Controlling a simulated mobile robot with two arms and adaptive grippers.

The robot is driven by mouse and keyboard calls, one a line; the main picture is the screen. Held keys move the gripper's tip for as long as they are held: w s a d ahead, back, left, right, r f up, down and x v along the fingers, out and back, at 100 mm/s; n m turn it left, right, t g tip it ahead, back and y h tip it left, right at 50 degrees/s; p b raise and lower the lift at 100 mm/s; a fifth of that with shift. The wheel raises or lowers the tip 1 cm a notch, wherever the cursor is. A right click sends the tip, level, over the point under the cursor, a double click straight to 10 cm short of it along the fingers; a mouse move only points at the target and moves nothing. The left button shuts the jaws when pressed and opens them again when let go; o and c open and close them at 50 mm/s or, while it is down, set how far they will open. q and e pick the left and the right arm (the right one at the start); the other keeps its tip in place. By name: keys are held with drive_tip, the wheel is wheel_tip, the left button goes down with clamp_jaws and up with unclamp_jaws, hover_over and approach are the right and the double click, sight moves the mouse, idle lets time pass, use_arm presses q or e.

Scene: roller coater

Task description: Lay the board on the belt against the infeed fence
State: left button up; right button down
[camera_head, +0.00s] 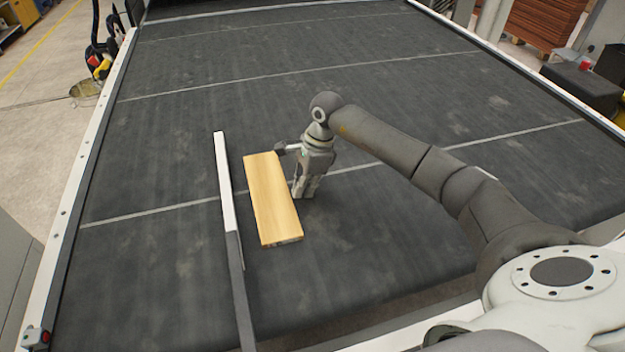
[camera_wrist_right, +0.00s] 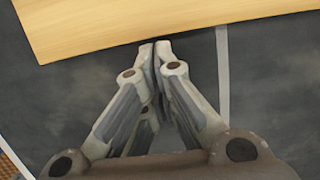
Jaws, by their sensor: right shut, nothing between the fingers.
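The board (camera_head: 271,199), a light wooden plank, lies flat on the dark belt (camera_head: 400,240). The infeed fence (camera_head: 226,185), a narrow bar with a white upper part and a dark lower part, stands to the left of the board. A strip of belt shows between fence and board, wider at the near end. My right gripper (camera_head: 305,194) points down just right of the board, shut and empty. In the right wrist view, its closed fingertips (camera_wrist_right: 161,45) are at the board's long edge (camera_wrist_right: 130,25); I cannot tell if they touch it. My left gripper is not in view.
Pale lines cross the belt. Stacked brown boards (camera_head: 545,22) stand at the back right.

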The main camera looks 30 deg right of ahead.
sight(282, 199)
idle(0.3)
drive_tip(key=shift+w+a+f+b, duration=0.1)
drive_tip(key=shift+a+f+b, duration=0.05)
drive_tip(key=shift+a+b, duration=0.25)
drive_tip(key=a+b, duration=0.1)
drive_tip(key=a, duration=0.1)
drive_tip(key=a+b, duration=0.1)
drive_tip(key=shift+w+a, duration=0.35)
drive_tip(key=shift+w, duration=0.05)
drive_tip(key=shift+a, duration=0.5)
drive_tip(key=shift+d, duration=0.1)
